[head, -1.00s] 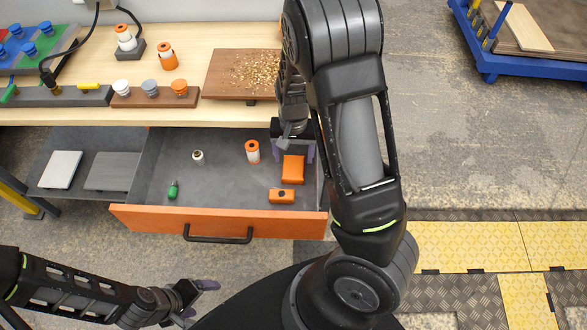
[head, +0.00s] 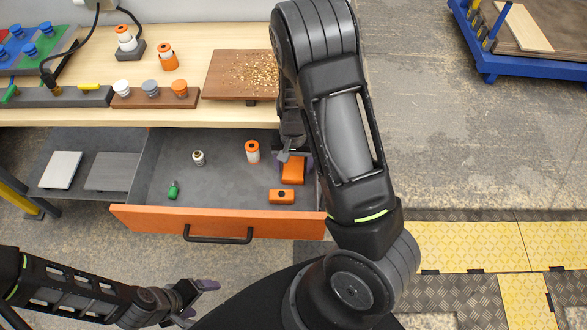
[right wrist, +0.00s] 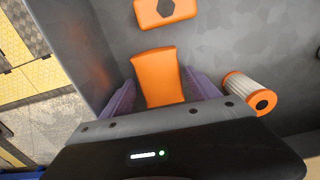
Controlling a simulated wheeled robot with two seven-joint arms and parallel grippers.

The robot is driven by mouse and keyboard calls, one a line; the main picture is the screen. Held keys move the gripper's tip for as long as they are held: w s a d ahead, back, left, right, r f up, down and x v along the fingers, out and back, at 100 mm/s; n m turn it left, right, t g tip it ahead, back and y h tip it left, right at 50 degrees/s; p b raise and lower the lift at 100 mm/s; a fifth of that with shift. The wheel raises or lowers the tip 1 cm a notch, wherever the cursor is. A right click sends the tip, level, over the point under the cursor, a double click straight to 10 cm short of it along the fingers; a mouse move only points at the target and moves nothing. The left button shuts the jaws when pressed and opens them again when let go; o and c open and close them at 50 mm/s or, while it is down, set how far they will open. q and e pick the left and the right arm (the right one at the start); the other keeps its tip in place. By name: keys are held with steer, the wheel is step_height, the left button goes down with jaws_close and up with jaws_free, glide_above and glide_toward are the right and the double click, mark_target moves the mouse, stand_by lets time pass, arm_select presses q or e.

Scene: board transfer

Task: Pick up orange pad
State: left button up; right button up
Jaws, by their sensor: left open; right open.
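The orange pad (head: 293,173) lies in the open drawer, near its right end, partly covered by my right gripper in the head view. In the right wrist view the pad (right wrist: 159,77) lies between the two purple fingers of my right gripper (right wrist: 160,98). The fingers are spread apart, one on each side of the pad, with gaps beside it. I cannot tell the height of the fingertips over the drawer floor. My left gripper (head: 208,299) is open and empty at the lower left, in front of the drawer and away from the pad.
A smaller orange block with a dark spot (head: 282,196) lies close in front of the pad. The drawer's orange front (head: 160,219) and the tabletop edge bound the space.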

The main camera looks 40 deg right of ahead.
mark_target(294, 167)
steer(key=shift+c, duration=0.4)
steer(key=c, duration=1)
steer(key=shift+r, duration=0.15)
steer(key=shift+c, duration=0.2)
step_height(294, 167, up, 18)
steer(key=p, duration=0.2)
steer(key=o, duration=0.8)
steer(key=c, duration=0.6)
